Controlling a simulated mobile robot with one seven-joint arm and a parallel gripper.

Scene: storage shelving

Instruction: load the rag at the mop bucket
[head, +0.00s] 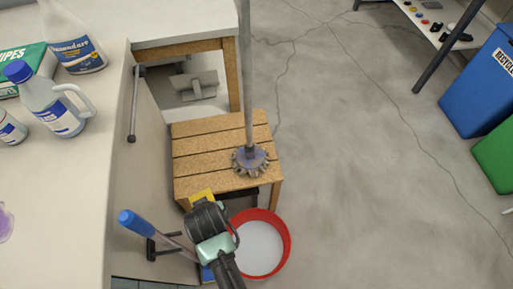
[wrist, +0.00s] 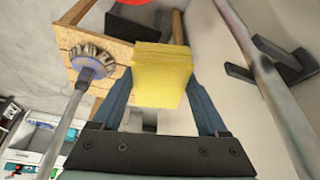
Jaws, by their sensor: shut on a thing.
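The rag is a thick yellow folded block (wrist: 162,72) between my gripper's two blue fingers in the wrist view. My gripper (wrist: 165,95) is shut on it. In the head view only a small yellow part of the rag (head: 201,195) shows beyond my gripper (head: 207,208). A round red bucket (head: 286,240) with a pale inside stands on the floor, just right of my gripper in that view. My arm covers part of its left side. A red edge (wrist: 130,2) shows at the top of the wrist view.
A slatted wooden stool (head: 195,149) stands behind the bucket, with a mop head (head: 250,160) and upright pole on it. A blue-handled tool (head: 138,225) leans at the left, near the counter (head: 85,165) with bottles. The floor to the right is clear up to the bins.

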